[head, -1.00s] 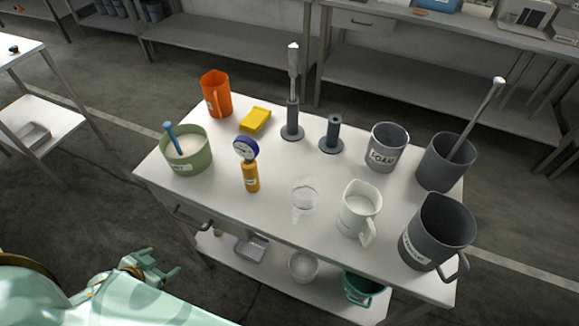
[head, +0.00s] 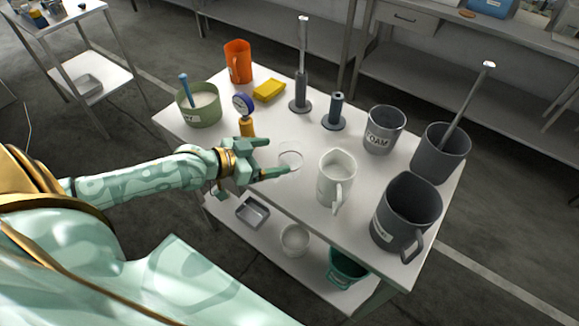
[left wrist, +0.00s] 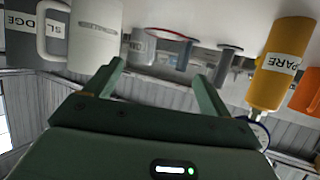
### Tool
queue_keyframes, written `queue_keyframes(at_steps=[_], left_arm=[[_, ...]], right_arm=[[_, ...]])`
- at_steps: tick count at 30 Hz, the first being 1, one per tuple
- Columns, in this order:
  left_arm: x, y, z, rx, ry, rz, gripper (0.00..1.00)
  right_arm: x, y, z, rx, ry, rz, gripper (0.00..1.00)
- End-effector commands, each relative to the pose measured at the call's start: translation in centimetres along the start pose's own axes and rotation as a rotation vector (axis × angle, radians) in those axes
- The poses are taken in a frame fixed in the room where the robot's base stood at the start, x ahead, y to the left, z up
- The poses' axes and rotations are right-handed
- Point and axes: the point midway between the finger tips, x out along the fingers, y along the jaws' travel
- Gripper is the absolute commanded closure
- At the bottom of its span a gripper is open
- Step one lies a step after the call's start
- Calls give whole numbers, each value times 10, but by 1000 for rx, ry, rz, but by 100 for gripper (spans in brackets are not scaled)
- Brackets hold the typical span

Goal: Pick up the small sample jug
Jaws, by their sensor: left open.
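My right gripper is not in view.
A yellow cylinder labelled SPARE (left wrist: 280,65), with a gauge (head: 243,104), stands close behind my left gripper. A dark grey jug (head: 405,212) is at the right front. A green pot (head: 199,110), orange jug (head: 238,62) and grey FOAM pot (head: 384,130) stand around the table (head: 300,195).

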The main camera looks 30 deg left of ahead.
Motion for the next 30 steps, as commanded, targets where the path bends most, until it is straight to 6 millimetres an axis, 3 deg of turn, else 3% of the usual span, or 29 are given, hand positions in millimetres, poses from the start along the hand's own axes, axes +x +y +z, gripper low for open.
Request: queue_keyframes(at_steps=[5,12,21,26,27,30], left_arm=[[15,0,0,1,1,0,18],[52,-2,-1,0,1,-1,18],[57,-2,-2,2,-1,0,18],[57,-2,-2,2,-1,0,62],[57,-2,-2,2,-1,0,66],[57,-2,-2,2,-1,0,66]], right_arm=[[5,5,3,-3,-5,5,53],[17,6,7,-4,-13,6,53],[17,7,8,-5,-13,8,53],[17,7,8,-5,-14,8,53],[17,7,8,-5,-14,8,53],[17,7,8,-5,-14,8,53]])
